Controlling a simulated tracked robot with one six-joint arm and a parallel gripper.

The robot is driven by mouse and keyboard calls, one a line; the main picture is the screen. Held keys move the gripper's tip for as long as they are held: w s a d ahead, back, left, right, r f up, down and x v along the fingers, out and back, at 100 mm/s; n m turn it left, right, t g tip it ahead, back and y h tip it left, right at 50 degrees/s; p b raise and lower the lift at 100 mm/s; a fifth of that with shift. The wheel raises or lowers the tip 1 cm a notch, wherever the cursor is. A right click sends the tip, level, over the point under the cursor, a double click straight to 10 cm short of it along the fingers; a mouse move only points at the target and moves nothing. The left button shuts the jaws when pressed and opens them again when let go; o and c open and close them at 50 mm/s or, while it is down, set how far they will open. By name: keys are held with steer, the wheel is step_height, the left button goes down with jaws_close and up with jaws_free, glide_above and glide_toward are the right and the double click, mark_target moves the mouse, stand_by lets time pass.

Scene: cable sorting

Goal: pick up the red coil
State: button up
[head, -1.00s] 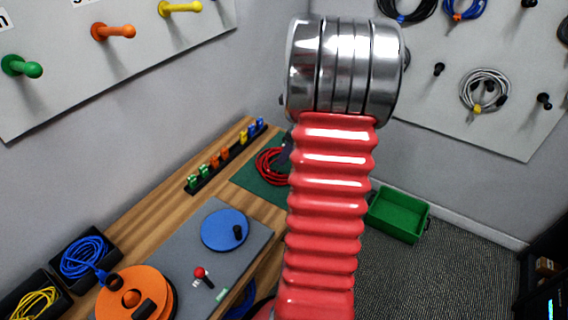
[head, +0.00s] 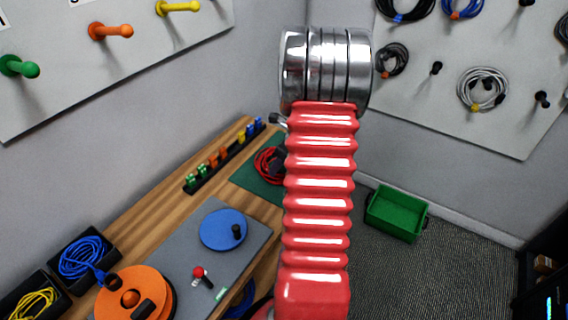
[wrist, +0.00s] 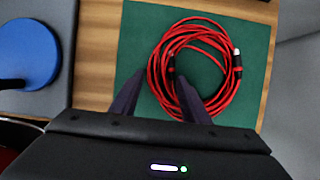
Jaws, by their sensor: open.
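The red coil (wrist: 216,38) lies on a green mat (wrist: 138,40) on the wooden bench, with black ties and plug ends showing. In the head view the coil (head: 265,163) is partly hidden behind my red ribbed arm. My gripper (wrist: 158,88) is open in the wrist view. Its right fingertip overlaps the coil's left part in the picture and its left fingertip lies over the mat left of the coil. I cannot tell the height of the fingers above the mat. The gripper is mostly hidden in the head view.
A blue disc (head: 222,229) and an orange reel (head: 118,291) sit on a grey panel left of the mat. A rack of coloured clips (head: 222,158) runs along the bench's back edge. A green bin (head: 397,213) stands on the floor to the right. Pegboards hang on the walls.

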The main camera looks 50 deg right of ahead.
steer(key=shift+w+f, duration=0.15)
steer(key=shift+f, duration=0.15)
steer(key=shift+x, duration=2.65)
steer(key=shift+w+r, duration=0.1)
steer(key=shift+c, duration=0.4)
jaws_close()
